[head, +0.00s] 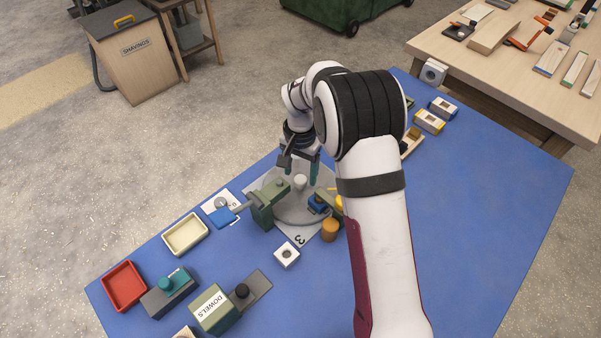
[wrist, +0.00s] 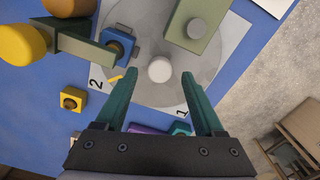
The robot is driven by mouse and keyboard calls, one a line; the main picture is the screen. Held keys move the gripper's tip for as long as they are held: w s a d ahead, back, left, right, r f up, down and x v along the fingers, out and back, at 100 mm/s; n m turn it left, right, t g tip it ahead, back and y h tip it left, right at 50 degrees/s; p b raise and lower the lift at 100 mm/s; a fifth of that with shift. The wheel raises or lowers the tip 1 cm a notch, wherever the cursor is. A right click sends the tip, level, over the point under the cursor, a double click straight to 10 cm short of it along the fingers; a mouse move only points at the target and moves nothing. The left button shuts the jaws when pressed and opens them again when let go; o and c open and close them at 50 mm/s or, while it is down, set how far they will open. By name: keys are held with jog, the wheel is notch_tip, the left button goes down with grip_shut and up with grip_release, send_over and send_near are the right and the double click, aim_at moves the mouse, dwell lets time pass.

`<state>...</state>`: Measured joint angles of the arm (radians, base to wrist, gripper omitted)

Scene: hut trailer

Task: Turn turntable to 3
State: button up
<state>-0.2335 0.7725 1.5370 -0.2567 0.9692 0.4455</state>
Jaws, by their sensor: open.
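The turntable (head: 291,212) is a grey round disc on a light grey base with printed digits, on the blue table. It also shows in the wrist view (wrist: 145,92), where the digits 2 (wrist: 96,84) and 1 (wrist: 182,113) are readable. The 3 (head: 300,240) shows at the near corner in the head view. A whitish round knob (wrist: 160,69) rises at the disc's middle. A small yellow mark (wrist: 115,78) lies near the 2. My gripper (wrist: 160,75) is open, its teal fingertips on either side of the knob in the wrist view; I cannot tell whether they touch it.
An orange cylinder (head: 330,230) and a white block (head: 286,254) stand in front. Trays and the dowels box (head: 213,309) lie nearer left.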

jog(key=shift+f, duration=0.85)
grip_shut()
jog(key=shift+r, duration=0.1)
dwell(0.7)
